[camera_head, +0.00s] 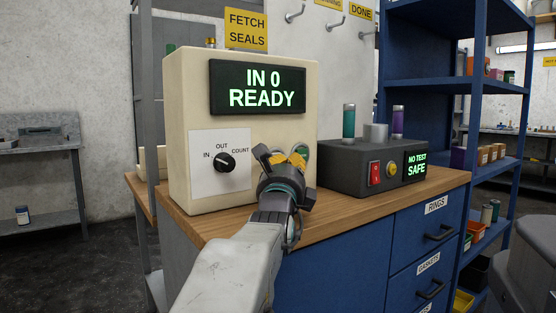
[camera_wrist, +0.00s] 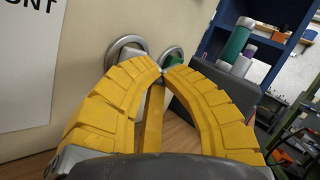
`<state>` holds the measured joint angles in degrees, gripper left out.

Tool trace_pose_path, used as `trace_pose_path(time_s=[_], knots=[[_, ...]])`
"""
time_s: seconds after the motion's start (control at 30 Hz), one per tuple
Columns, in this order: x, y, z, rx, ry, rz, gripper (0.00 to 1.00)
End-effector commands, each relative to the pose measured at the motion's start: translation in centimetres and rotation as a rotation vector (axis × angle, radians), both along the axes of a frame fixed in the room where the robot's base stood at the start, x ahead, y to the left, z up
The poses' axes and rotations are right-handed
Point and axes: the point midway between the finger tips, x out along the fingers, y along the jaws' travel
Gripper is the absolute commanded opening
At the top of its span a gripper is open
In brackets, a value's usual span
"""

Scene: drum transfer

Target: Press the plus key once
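The cream machine (camera_head: 183,110) stands on the wooden bench, with a display (camera_head: 258,87) reading "IN 0 READY". Two round metal-ringed keys are on its front: a left one (camera_wrist: 127,49) partly covered by a finger, and a right one with green (camera_wrist: 173,57). No plus mark is readable on either. My gripper (camera_head: 284,158) is in front of the keys and hides much of them in the head view. In the wrist view its yellow fingertips (camera_wrist: 161,70) meet, empty, low between the two keys. I cannot tell whether they touch the machine.
A black knob (camera_head: 224,162) marked IN, OUT, COUNT is left of my gripper. A dark tester box (camera_head: 345,170) with a "NO TEST SAFE" display, a red switch (camera_head: 375,173) and several cylinders on top stands to the right. The bench's front edge (camera_head: 350,215) is bare.

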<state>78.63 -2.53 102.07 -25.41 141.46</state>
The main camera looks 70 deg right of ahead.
Motion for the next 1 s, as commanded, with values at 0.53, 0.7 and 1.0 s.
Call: trace_pose_path(time_s=[0.53,0.7,1.0], knots=[[0.05,-0.04,0.0,0.001,0.0,0.001,0.0],[0.34,-0.32,-0.01,0.0,0.001,0.005,0.0],[0.61,-0.56,0.01,-0.001,0.002,0.009,0.0]])
